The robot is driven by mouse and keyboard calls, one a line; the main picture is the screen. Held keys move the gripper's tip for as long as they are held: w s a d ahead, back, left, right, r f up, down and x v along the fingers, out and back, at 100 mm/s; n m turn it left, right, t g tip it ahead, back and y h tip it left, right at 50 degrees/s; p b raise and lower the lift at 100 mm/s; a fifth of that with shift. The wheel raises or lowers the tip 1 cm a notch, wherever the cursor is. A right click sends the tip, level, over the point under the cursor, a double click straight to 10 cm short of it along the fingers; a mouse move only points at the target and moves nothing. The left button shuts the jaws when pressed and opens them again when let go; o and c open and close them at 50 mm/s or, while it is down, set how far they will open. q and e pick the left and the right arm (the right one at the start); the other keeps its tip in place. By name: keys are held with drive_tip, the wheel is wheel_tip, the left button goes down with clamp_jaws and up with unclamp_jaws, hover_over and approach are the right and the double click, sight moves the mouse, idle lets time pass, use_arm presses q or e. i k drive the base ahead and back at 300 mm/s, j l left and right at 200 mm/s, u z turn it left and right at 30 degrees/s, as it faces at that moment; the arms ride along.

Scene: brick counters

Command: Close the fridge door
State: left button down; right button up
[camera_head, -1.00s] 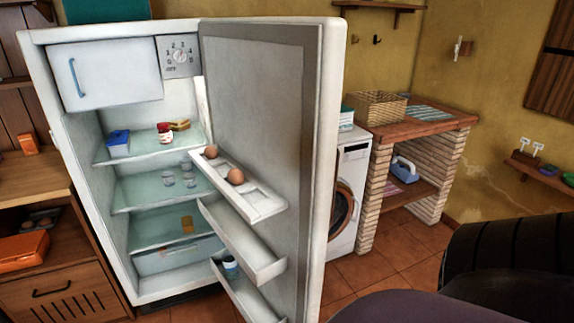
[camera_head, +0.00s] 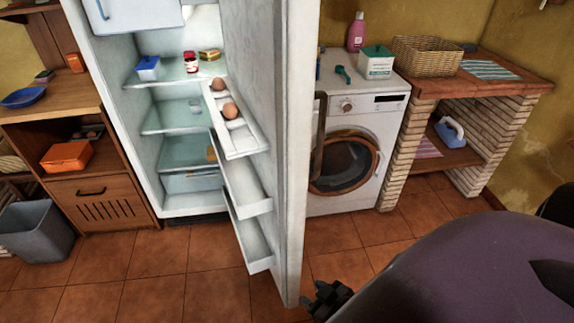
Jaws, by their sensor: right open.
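The white fridge (camera_head: 112,115) stands at left centre with its door (camera_head: 297,200) open toward me. The door shows nearly edge-on, its inner shelves facing left. A dark handle (camera_head: 319,135) shows on its outer side. Two brown eggs (camera_head: 230,110) rest in the upper door shelf. My right gripper (camera_head: 325,297) is dark, low in the picture, just right of the door's bottom corner on its outer side. It is open and empty; I cannot tell whether it touches the door. My left gripper is not in view.
A washing machine (camera_head: 360,120) stands behind the door to the right, beside a brick counter (camera_head: 510,82). A wooden cabinet (camera_head: 95,205) and a grey bin (camera_head: 38,230) are at left. The tiled floor (camera_head: 150,270) before the fridge is clear.

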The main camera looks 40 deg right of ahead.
sight(263, 155)
drive_tip(key=k+l, duration=0.1)
drive_tip(key=l, duration=2.3)
drive_tip(key=l+u, duration=0.2)
drive_tip(key=u, duration=0.5)
drive_tip(key=l+u, duration=0.25)
drive_tip(key=l, duration=0.15)
drive_tip(key=k+l+u, duration=0.1)
drive_tip(key=l+u, duration=0.15)
drive_tip(key=l, duration=0.15)
drive_tip(key=k+l, duration=0.1)
drive_tip(key=l, duration=0.25)
drive_tip(key=k+l+u, duration=0.1)
drive_tip(key=l, duration=0.3)
drive_tip(key=k+l, duration=0.1)
drive_tip(key=l, duration=0.25)
drive_tip(key=k+l+u, duration=0.1)
drive_tip(key=l, duration=0.25)
drive_tip(key=k+l, duration=0.15)
drive_tip(key=l, duration=0.2)
